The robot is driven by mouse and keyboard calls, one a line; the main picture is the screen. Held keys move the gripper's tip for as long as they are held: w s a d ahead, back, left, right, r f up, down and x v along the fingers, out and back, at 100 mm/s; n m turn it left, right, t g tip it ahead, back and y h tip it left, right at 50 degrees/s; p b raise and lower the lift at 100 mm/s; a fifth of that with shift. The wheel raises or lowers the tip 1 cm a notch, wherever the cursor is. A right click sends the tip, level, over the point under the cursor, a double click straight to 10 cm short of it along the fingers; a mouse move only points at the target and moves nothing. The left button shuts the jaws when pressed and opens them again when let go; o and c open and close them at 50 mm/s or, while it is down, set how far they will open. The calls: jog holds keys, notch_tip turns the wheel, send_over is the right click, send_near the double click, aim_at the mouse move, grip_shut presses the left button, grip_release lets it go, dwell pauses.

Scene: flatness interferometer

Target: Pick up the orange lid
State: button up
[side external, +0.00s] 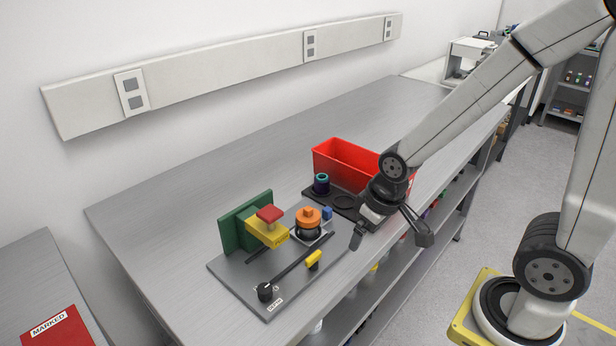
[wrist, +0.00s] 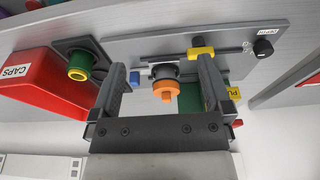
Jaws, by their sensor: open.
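The orange lid (side external: 308,216) has a raised knob and sits on a dark round holder on the grey fixture plate (side external: 235,272). In the wrist view the orange lid (wrist: 165,89) shows between my two fingers, beyond their tips. My gripper (side external: 392,240) is open and empty, to the right of the lid and apart from it in the side view. In the wrist view my gripper (wrist: 160,75) has its fingers spread wide, with the fixture beyond them.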

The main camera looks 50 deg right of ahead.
jog(key=m+t+y, duration=0.7)
jog(key=m+y, duration=0.2)
jog(key=m, duration=1.8)
send_near(316, 216)
jog(key=a, duration=0.1)
jog(key=a+f, duration=0.1)
jog(key=shift+w+a, duration=0.2)
jog(key=shift+a, duration=0.15)
jog(key=shift+w+d+m+t+h, duration=0.3)
jog(key=shift+d+m+t, duration=0.3)
jog(key=shift+m, duration=0.1)
jog(key=shift+x, duration=1.35)
jog(key=shift+a, duration=0.1)
